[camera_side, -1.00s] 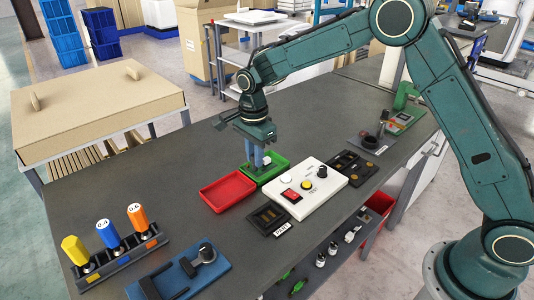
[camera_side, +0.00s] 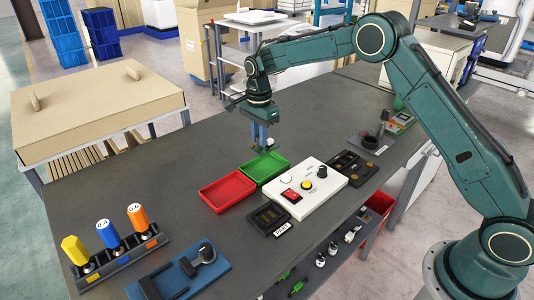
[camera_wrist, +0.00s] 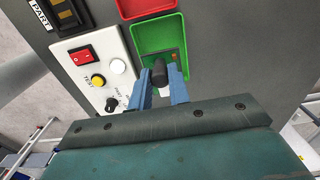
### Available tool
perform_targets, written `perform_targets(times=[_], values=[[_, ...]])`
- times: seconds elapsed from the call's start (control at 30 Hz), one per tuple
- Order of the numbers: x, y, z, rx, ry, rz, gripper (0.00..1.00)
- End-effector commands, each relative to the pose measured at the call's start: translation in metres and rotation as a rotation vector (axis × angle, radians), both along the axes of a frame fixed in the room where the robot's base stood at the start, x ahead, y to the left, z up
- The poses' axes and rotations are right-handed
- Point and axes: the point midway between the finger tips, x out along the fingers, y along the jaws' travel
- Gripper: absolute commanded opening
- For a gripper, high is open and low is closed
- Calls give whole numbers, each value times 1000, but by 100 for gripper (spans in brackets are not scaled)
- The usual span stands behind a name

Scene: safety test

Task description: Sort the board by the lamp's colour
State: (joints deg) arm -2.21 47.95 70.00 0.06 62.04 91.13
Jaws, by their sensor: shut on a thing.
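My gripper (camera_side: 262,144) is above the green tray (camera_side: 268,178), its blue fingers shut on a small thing. In the wrist view, a black, round-topped piece (camera_wrist: 160,71) is between the fingertips. A small dark-green board (camera_wrist: 173,57) with orange spots appears just beyond it, partly hidden by the fingers. It seems to be the held part, apart from the tray floor. The red tray (camera_side: 227,190) is to the left and looks empty. The white test box (camera_side: 325,182) carries a round lamp (camera_side: 286,180), which looks white, a yellow button (camera_side: 307,183), a red switch (camera_side: 290,195) and a black knob (camera_side: 321,171).
A black fixture (camera_side: 268,215) with a PART label is in front of the test box. A rack (camera_side: 125,257) with yellow, blue and orange-handled tools and a blue stand (camera_side: 178,274) are at front left. The table's left middle is clear.

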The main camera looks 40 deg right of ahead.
Motion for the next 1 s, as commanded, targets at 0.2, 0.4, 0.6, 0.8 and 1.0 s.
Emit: perform_targets(times=[0.2,0.4,0.6,0.8,1.0], values=[[0,0,-11,0,1,0,0],[0,0,-24,0,1,0,0],[0,0,-38,0,1,0,0],[0,0,-47,0,0,0,0],[0,0,-51,0,-1,0,0]])
